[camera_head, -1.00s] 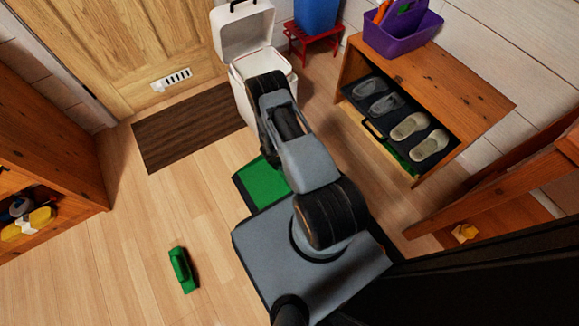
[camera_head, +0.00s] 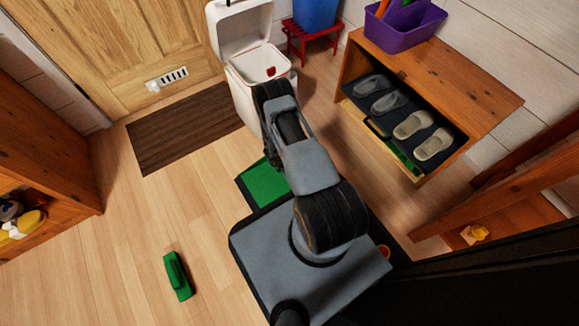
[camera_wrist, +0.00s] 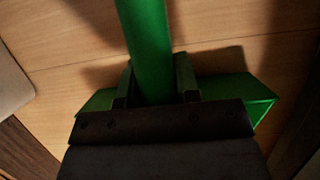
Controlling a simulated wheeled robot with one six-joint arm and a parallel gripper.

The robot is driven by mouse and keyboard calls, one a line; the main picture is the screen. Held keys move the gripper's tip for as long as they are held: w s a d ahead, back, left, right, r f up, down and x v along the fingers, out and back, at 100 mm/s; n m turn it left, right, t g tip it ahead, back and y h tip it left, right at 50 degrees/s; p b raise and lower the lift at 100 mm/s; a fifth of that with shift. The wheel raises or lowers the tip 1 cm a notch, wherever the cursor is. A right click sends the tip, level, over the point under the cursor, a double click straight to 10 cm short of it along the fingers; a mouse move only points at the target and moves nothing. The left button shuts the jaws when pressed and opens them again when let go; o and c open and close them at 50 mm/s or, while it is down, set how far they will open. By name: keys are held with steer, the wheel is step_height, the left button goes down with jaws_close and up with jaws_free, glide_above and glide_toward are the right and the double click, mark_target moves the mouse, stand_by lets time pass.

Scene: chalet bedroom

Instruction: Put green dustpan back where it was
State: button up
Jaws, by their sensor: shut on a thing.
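The green dustpan fills the middle of the wrist view, its round handle (camera_wrist: 147,45) rising to the top edge and its wide pan spreading to both sides below. My gripper (camera_wrist: 154,85) is shut on the handle, with one dark finger on each side. The dustpan is over a wooden floor. In the head view my arm hides the gripper. A flat bright green panel with a dark edge (camera_head: 265,183) shows beside my base there; I cannot tell if it is part of the dustpan.
A white bin (camera_head: 256,92) with its lid up stands ahead, near a brown mat (camera_head: 183,128). A wooden shoe cabinet (camera_head: 470,85) with an open drawer stands right. A small green brush-like object (camera_head: 177,276) lies on the floor at left. Floor (camera_head: 130,220) is clear around it.

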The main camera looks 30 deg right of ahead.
steer(key=shift+f, duration=0.15)
steer(key=o, duration=1)
steer(key=w+a+r+m+p, duration=0.1)
steer(key=r+m+p, duration=0.15)
steer(key=r, duration=1.05)
steer(key=w+a+r+m+t+h+p, duration=0.15)
steer(key=r+m, duration=0.25)
steer(key=r, duration=0.9)
steer(key=w+a+r+m+g+y+p, duration=0.1)
steer(key=a+r+m, duration=0.15)
steer(key=r, duration=1.05)
steer(key=s+a+r+m+y, duration=0.1)
steer(key=s+a+r+m, duration=0.2)
steer(key=r, duration=0.3)
steer(key=s+a+r+m+t+y, duration=0.1)
steer(key=s+a+r+m+y, duration=0.1)
steer(key=s+r, duration=0.3)
steer(key=s+a+r+m+t+y, duration=0.1)
steer(key=s+a+r+m+y, duration=0.1)
steer(key=s+r, duration=0.4)
steer(key=shift+s+a+r+m, duration=0.1)
steer(key=shift+a+r+m, duration=0.2)
steer(key=shift+a+m, duration=0.65)
